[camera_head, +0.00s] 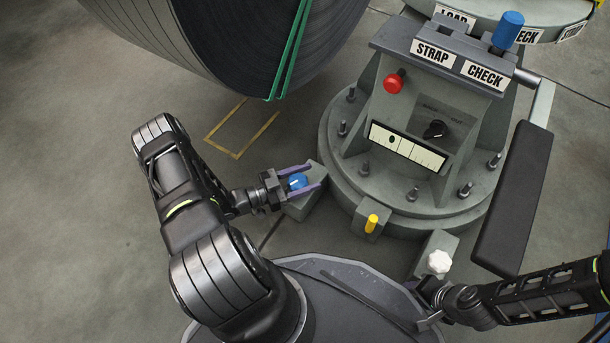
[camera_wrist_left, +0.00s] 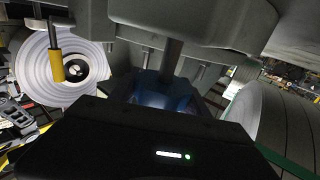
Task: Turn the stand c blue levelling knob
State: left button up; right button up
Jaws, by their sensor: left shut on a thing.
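The blue levelling knob (camera_head: 297,181) sits on a grey block (camera_head: 303,205) at the left foot of the round grey stand (camera_head: 335,160). It has a white mark on top. My left gripper (camera_head: 299,179) reaches in from the left and is shut on this knob, one purple finger on each side. In the left wrist view the knob (camera_wrist_left: 165,98) is dark and partly hidden by the gripper body. My right gripper (camera_head: 428,318) is low at the right, below the white knob (camera_head: 438,262); its fingers are too unclear to read.
A yellow knob (camera_head: 372,223) stands on the front block. A large strapped steel coil (camera_head: 190,40) is behind left. A dark padded arm (camera_head: 515,195) hangs right.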

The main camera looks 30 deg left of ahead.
pick_arm(q)
jog(key=m+g+h, duration=0.2)
jog(key=g+h, duration=0.1)
jog(key=m+g+h, duration=0.1)
jog(key=m, duration=0.1)
jog(key=shift+s+d+g+h, duration=0.15)
jog(key=shift+s+g+h, duration=0.15)
jog(key=shift+s+h, duration=0.1)
jog(key=shift+s+d+m+g+h, duration=0.1)
jog(key=shift+m+g+h, duration=0.35)
jog(key=shift+m+g, duration=0.3)
jog(key=shift+s+d+m+g+h, duration=0.1)
jog(key=shift+m+g+h, duration=0.4)
jog(key=shift+g, duration=0.45)
jog(key=shift+d, duration=0.1)
jog(key=o, duration=1.3)
jog(key=shift+o, duration=0.2)
jog(key=shift+r, duration=0.1)
jog(key=shift+m+g, duration=0.25)
jog(key=shift+g, duration=0.05)
notch_tip(320, 180, up, 9)
jog(key=p, duration=0.4)
jog(key=shift+p, duration=0.4)
jog(key=shift+r, duration=0.4)
